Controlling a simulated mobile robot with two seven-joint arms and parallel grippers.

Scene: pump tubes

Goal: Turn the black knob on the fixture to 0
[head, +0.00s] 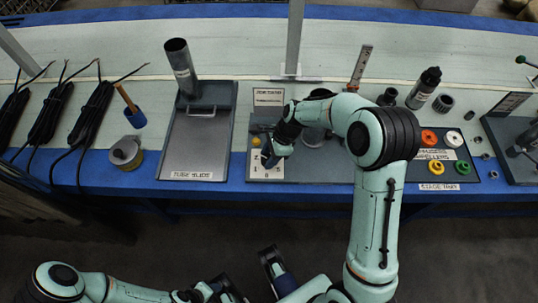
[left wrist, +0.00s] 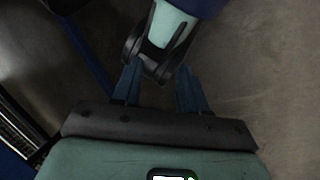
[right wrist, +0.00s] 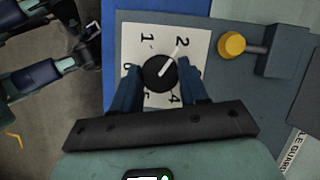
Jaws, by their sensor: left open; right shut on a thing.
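The black knob (right wrist: 157,76) sits on a white dial plate (right wrist: 140,38) on the fixture. In the right wrist view its white pointer line runs up and right, toward the 2. My right gripper (right wrist: 159,82) is shut on the knob, one finger at each side. In the head view the right gripper (head: 272,158) covers the knob above the dial plate (head: 266,172). My left gripper (left wrist: 160,84) is open and empty, low in front of the bench.
A grey tray (head: 193,150) with an upright tube (head: 180,62) is to the left. Coloured rings (head: 429,137) and a black-capped bottle (head: 424,88) are to the right.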

